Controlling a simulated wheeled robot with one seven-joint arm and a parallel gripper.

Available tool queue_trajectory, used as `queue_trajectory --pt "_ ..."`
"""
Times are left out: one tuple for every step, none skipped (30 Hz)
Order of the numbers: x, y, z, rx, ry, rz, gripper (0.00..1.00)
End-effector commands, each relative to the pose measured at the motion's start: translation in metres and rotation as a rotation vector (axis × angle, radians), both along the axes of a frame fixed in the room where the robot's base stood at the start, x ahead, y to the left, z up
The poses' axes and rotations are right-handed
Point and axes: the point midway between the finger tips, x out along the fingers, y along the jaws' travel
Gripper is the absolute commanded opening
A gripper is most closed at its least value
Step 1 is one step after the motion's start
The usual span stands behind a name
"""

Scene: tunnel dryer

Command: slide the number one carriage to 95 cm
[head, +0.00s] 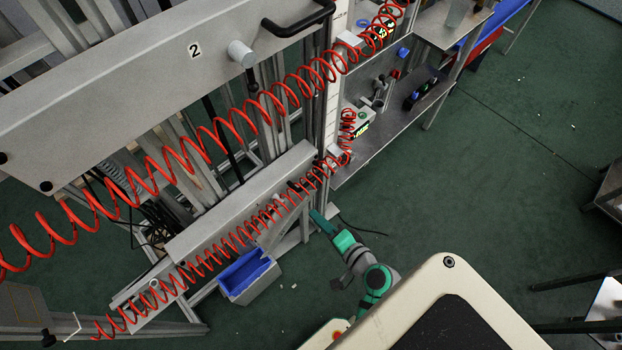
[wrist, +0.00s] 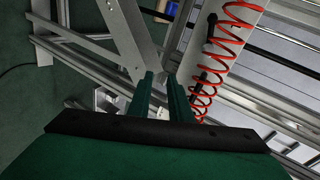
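The long grey lower beam (head: 225,205) runs diagonally in the head view, and I take it for the number one carriage. No number on it is readable. A red coiled hose (head: 235,238) runs across its front and partly hides it. Its grey face (wrist: 228,62) shows in the wrist view with a black handle (wrist: 211,24) behind the coil. A pale upright scale strip (head: 333,112) stands beyond its right end; its figures are too small to read. My gripper (head: 314,212) is just below the beam's right end. In the wrist view its green fingers (wrist: 160,76) are slightly apart, with nothing seen between them.
The upper carriage (head: 130,80), labelled 2, has a black handle (head: 300,22) and a grey knob (head: 240,53). A second red coil crosses it. A blue-lined bin (head: 248,272) sits below the lower beam. A metal shelf (head: 405,115) holds tools. Green floor lies open at right.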

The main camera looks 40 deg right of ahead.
Motion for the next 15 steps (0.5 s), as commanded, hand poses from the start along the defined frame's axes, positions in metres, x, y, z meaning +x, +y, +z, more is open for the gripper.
queue_trajectory --pt "0.002 -0.017 0.014 0.037 -0.044 -0.006 0.18" --pt "0.002 -0.023 0.022 0.060 -0.068 -0.002 0.18" --pt "0.002 -0.030 0.031 0.087 -0.097 0.006 0.18" --pt "0.001 -0.035 0.038 0.103 -0.116 0.012 0.18" --pt "0.000 -0.039 0.045 0.116 -0.135 0.019 0.18" --pt "-0.001 -0.044 0.053 0.132 -0.157 0.025 0.18" --pt "-0.002 -0.047 0.057 0.142 -0.169 0.032 0.18" --pt "-0.003 -0.049 0.061 0.149 -0.181 0.038 0.18" --pt "-0.004 -0.052 0.066 0.155 -0.194 0.043 0.18" --pt "-0.005 -0.052 0.068 0.160 -0.200 0.047 0.18" --pt "-0.005 -0.053 0.070 0.162 -0.204 0.050 0.18" --pt "-0.004 -0.054 0.071 0.164 -0.209 0.052 0.18" --pt "-0.003 -0.054 0.072 0.166 -0.212 0.054 0.18" --pt "-0.001 -0.054 0.072 0.167 -0.212 0.055 0.18" --pt "0.002 -0.053 0.071 0.168 -0.212 0.056 0.18"
